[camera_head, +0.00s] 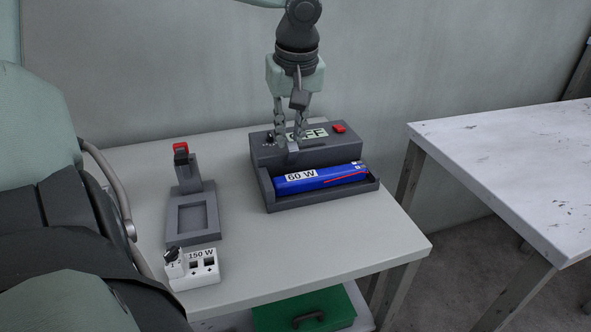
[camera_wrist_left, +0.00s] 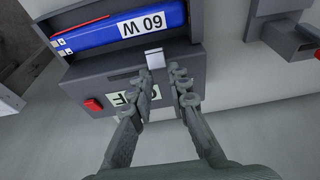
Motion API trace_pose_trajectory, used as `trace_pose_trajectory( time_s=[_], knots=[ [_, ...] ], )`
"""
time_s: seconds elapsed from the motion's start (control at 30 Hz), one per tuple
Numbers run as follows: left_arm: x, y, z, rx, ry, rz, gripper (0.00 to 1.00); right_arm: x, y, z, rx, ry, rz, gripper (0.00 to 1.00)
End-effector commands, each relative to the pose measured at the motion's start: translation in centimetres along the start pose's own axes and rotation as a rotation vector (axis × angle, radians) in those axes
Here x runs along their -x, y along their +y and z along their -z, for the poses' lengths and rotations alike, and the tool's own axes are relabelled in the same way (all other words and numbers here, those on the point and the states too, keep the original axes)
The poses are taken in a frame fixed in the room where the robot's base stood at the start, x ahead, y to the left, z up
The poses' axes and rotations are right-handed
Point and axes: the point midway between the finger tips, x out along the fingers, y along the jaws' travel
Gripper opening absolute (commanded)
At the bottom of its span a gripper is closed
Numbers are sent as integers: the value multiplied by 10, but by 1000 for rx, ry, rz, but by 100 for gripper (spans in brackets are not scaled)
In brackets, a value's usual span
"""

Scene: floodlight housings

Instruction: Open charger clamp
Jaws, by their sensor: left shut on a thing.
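The charger (camera_head: 263,158) is a dark grey box on the light table, with a display reading partly "OFF" and a red button (camera_head: 339,128). A blue battery labelled 60 W (camera_head: 322,178) lies in its front tray. The charger clamp (camera_head: 292,147), a small grey piece, is at the box's front top edge above the battery. It shows as a light block in the left wrist view (camera_wrist_left: 155,58). My left gripper (camera_head: 290,137) points down over the charger, its fingers shut on the clamp and partly covering the display. My right gripper is not in view.
Left of the charger stands a grey fixture (camera_head: 205,233) with a red-topped post (camera_head: 181,150). A white 150 W block (camera_head: 204,274) with a black knob sits at the front. A green case (camera_head: 335,315) is below the table. Another table (camera_head: 520,160) stands at right.

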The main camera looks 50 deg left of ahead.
Motion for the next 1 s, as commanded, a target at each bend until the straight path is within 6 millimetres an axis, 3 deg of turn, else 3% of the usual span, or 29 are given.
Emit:
trace_pose_trajectory(
  time_s=[0.9,1.0],
  knots=[
    [-2,0,9,0,0,1,0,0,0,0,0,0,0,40],
    [-2,0,9,0,0,0,10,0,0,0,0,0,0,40]
  ],
)
